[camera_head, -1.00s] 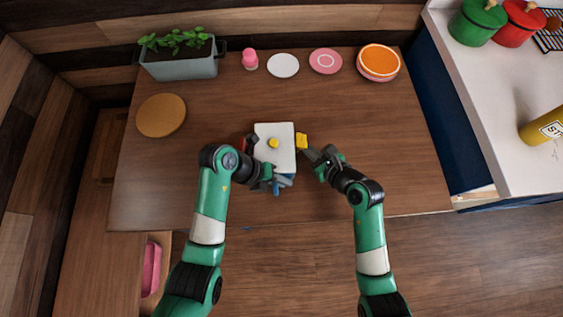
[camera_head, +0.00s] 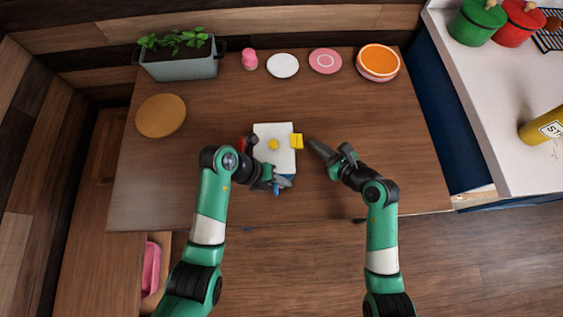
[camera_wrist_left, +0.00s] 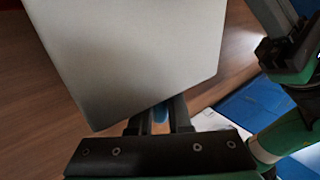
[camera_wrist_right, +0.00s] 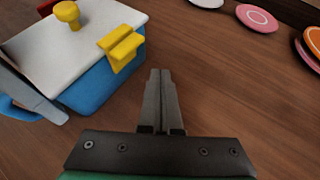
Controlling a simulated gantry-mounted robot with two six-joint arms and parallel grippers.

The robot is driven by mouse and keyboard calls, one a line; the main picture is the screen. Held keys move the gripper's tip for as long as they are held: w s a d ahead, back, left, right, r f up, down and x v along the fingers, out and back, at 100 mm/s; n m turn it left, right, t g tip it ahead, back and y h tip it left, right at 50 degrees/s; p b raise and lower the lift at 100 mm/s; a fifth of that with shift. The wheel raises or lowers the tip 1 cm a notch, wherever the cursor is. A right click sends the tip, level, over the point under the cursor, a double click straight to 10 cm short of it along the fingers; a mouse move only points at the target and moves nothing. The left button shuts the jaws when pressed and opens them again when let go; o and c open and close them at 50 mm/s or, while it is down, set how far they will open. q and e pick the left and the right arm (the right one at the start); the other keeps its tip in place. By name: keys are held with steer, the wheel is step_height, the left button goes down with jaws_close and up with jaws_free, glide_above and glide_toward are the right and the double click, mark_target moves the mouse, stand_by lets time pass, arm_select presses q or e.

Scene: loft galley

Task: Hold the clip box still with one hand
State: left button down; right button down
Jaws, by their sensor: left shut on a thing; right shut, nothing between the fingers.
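The clip box (camera_head: 283,158) is a blue box with a white lid, standing on the table. It also shows in the right wrist view (camera_wrist_right: 95,85). A yellow knob (camera_wrist_right: 67,13) tops the lid, and a yellow clip (camera_wrist_right: 121,47) sits at the lid's right edge. A red part (camera_head: 242,143) shows at its left side. My left gripper (camera_head: 279,184) is at the box's near side, shut on its blue handle (camera_wrist_left: 161,111). The lid fills much of the left wrist view (camera_wrist_left: 140,50). My right gripper (camera_wrist_right: 161,75) is shut, empty and apart from the box, to its right.
A planter (camera_head: 180,66), a pink shaker-like item (camera_head: 250,59), a white plate (camera_head: 283,66), a pink plate (camera_head: 326,61) and orange-topped plates (camera_head: 379,60) line the back. A round wooden board (camera_head: 161,116) lies at left. The table's right side is clear.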

steer(key=shift+d, duration=0.25)
step_height(320, 180, up, 10)
stand_by(1.0)
stand_by(0.3)
arm_select(q)
steer(key=c, duration=0.8)
jaws_free()
steer(key=shift+r, duration=0.1)
steer(key=v, duration=0.7)
steer(key=shift+a+r, duration=0.15)
steer(key=shift+r, duration=0.05)
